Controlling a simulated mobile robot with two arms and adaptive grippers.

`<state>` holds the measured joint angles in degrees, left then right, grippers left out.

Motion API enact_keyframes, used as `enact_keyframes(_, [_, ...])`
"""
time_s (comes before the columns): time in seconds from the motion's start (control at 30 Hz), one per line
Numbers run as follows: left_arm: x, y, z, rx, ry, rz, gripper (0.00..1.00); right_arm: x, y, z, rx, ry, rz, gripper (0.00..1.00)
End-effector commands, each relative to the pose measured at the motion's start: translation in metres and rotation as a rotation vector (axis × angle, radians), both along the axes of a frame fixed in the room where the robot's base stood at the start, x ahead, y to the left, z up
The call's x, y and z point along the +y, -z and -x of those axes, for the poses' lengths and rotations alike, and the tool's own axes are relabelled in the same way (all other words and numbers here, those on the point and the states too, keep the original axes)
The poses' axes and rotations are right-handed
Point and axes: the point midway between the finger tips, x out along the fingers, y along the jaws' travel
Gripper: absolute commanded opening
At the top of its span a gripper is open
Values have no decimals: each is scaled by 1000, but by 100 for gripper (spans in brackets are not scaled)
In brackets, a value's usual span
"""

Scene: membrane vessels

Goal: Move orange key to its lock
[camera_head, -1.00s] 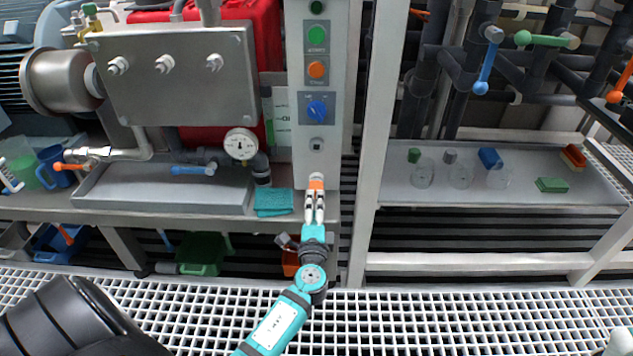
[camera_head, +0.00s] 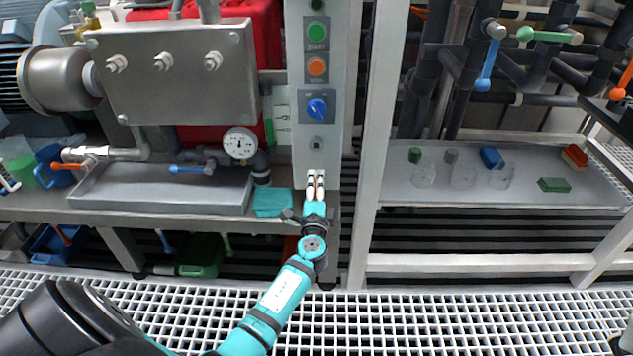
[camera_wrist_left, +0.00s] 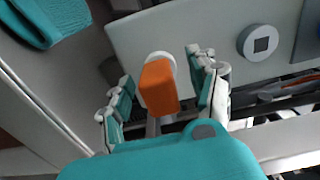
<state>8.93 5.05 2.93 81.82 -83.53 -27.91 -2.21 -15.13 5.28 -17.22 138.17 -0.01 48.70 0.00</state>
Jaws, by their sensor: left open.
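The orange key (camera_wrist_left: 158,88) is a block-shaped orange handle in front of a round white socket on the grey panel (camera_wrist_left: 205,30). In the head view only slivers of orange show between the fingers, under the white socket (camera_head: 316,173). My left gripper (camera_head: 315,186) is at the low end of the panel. In the wrist view its fingers (camera_wrist_left: 160,95) are open, one on each side of the key, with gaps visible. A second round grey fitting with a dark square hole (camera_wrist_left: 262,42) is higher on the panel, also in the head view (camera_head: 317,144). My right gripper is not in view.
Above are a blue knob (camera_head: 317,107), an orange button (camera_head: 317,67) and a green button (camera_head: 317,32). A teal cloth (camera_head: 271,202) lies left of the gripper. A white post (camera_head: 375,150) stands to the right. A shelf tray (camera_head: 520,195) holds vessels and small blocks.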

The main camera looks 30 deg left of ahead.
Motion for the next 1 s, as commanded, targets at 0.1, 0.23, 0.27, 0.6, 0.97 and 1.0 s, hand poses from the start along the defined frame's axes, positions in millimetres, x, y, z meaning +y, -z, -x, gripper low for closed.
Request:
enact_keyframes(0.1, [0, 0, 0, 0, 0, 0, 60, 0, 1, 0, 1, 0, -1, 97])
enact_keyframes(0.23, [0, 0, 0, 0, 0, 0, 60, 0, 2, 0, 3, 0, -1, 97])
enact_keyframes(0.27, [0, 1, 0, -1, 0, -1, 60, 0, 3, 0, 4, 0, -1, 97])
enact_keyframes(0.6, [0, 0, 0, 0, 0, 0, 60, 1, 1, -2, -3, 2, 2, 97])
enact_keyframes(0.97, [0, 0, 0, 0, 0, 0, 60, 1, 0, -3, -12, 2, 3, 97])
enact_keyframes(1.0, [0, 0, 0, 0, 0, 0, 60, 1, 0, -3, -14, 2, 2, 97])
